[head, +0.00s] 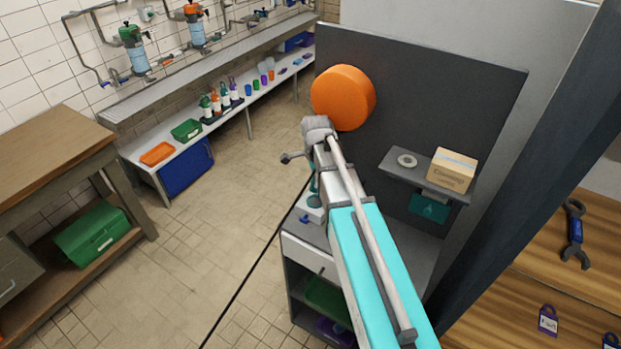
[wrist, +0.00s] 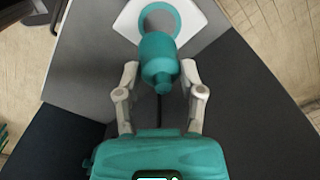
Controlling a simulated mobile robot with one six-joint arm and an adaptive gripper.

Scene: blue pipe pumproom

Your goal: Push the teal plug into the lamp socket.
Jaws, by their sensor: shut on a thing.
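The teal plug (wrist: 159,68) is between the two pale fingers of my gripper (wrist: 159,78) in the wrist view, shut on its sides. Its narrow knob end faces the camera and its wide end points at the lamp socket. The lamp socket (wrist: 198,25) is a white plate with a teal ring around a grey opening, just beyond the plug. The plug's far end overlaps the ring's near edge; I cannot tell whether they touch. In the head view my arm hides most of the gripper and plug, above the white socket plate (head: 309,209) on the cabinet.
A large orange disc (head: 343,97) is on the dark panel behind my arm. A small shelf (head: 408,176) on that panel holds a cardboard box (head: 451,170) and a grey ring (head: 407,160). A small blue thing (head: 304,218) lies near the socket. Floor at the left is clear.

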